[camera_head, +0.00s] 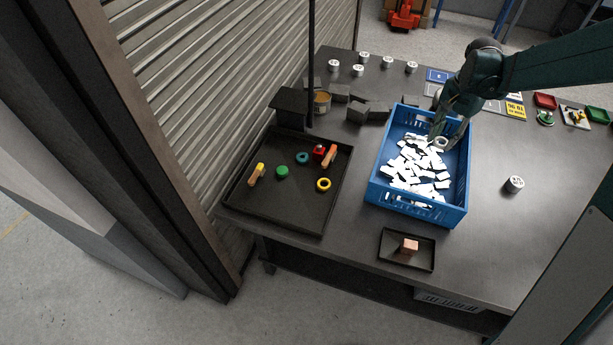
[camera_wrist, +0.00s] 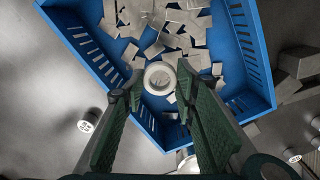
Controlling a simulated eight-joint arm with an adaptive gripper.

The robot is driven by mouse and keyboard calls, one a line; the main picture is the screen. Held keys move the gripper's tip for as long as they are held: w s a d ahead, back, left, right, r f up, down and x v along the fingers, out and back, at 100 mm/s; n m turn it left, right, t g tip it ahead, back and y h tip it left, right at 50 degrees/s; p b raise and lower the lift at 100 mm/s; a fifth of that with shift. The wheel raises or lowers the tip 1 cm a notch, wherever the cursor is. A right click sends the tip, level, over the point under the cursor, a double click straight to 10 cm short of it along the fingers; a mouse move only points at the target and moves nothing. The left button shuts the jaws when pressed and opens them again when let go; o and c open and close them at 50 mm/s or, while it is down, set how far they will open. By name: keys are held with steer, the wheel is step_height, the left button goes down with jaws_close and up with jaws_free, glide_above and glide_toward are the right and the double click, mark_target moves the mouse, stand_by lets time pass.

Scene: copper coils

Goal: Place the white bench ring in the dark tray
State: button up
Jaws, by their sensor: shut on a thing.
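The white bench ring (camera_wrist: 151,69) is between the fingertips of my gripper (camera_wrist: 160,79) in the wrist view. My gripper is shut on it and holds it over the blue crate. In the head view my gripper (camera_head: 445,134) and the ring (camera_head: 441,142) are above the crate's far right part. The large dark tray (camera_head: 285,219) lies at the left of the bench. It holds a yellow ring, a teal ring, a green piece, a red piece and wooden-handled pieces, with bare floor between them.
The blue crate (camera_head: 408,207) holds many white pieces. A small dark tray (camera_head: 388,254) with a copper-coloured block (camera_head: 409,246) lies at the front edge. Dark blocks (camera_head: 357,112) and a thin dark post (camera_head: 311,65) stand behind the large tray. White-topped cylinders (camera_head: 514,184) stand around the bench.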

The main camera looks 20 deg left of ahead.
steer(key=w+a+n, duration=0.2)
steer(key=a+n, duration=0.1)
steer(key=a, duration=1.3)
steer(key=n, duration=0.7)
glide_above(283, 152)
step_height(283, 152, down, 4)
steer(key=shift+a+f, duration=0.1)
steer(key=shift+f, duration=0.75)
steer(key=shift+w, duration=0.1)
steer(key=shift+f, duration=3.1)
steer(key=shift+f+b, duration=0.3)
steer(key=shift+f, duration=1.6)
